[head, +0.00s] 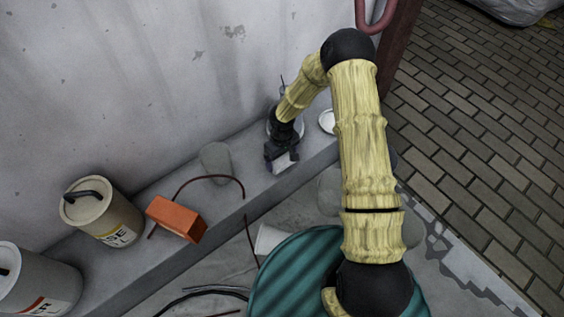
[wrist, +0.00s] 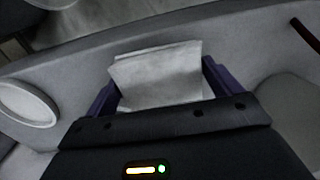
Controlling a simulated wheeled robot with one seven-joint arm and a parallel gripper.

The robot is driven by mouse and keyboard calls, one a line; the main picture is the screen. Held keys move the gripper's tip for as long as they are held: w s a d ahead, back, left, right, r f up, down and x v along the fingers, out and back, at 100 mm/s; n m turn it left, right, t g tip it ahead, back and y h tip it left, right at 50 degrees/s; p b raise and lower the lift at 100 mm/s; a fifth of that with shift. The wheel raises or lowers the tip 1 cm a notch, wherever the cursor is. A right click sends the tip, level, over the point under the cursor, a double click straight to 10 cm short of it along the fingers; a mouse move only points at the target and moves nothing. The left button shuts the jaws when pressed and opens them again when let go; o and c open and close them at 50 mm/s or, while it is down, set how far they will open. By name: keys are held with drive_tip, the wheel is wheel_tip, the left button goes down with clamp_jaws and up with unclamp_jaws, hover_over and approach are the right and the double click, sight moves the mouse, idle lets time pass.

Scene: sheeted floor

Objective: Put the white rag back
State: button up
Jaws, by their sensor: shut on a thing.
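The white rag (wrist: 157,75) looks like a folded, pale cloth between the two fingers of my gripper (wrist: 160,88) in the wrist view. My gripper is shut on it. In the head view my gripper (head: 282,163) is over the grey ledge (head: 235,195) along the wall, and a pale bit of the rag (head: 285,162) shows at its tip. I cannot tell whether the rag touches the ledge.
A white round dish (head: 327,121) lies right of my gripper on the ledge. A grey cup-like thing (head: 215,160), a thin curved rod (head: 207,178), an orange brick (head: 177,219) and a labelled canister (head: 102,212) stand to the left. A brick-paved floor (head: 480,130) lies right.

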drive_tip(key=shift+f, duration=1.1)
drive_tip(key=shift+f+b, duration=0.1)
drive_tip(key=shift+b, duration=0.25)
drive_tip(key=o, duration=0.7)
wheel_tip(320, 180, up, 12)
drive_tip(key=p, duration=0.6)
drive_tip(key=shift+r, duration=0.2)
wheel_tip(320, 180, up, 15)
drive_tip(key=m+t, duration=0.1)
drive_tip(key=m, duration=0.2)
hover_over(282, 157)
drive_tip(key=s+d, duration=0.7)
drive_tip(key=s+d+r+m, duration=0.1)
drive_tip(key=s+r, duration=0.1)
drive_tip(key=s, duration=0.1)
drive_tip(key=s+d+r+m+t, duration=0.1)
drive_tip(key=s+r, duration=0.2)
drive_tip(key=s, duration=0.1)
drive_tip(key=s+d+r+m, duration=0.1)
drive_tip(key=s+r, duration=0.2)
drive_tip(key=s, duration=0.1)
drive_tip(key=shift+s+d+r+m+t, duration=0.1)
drive_tip(key=shift+d+r+m+t, duration=0.1)
drive_tip(key=shift+d+m+t, duration=0.15)
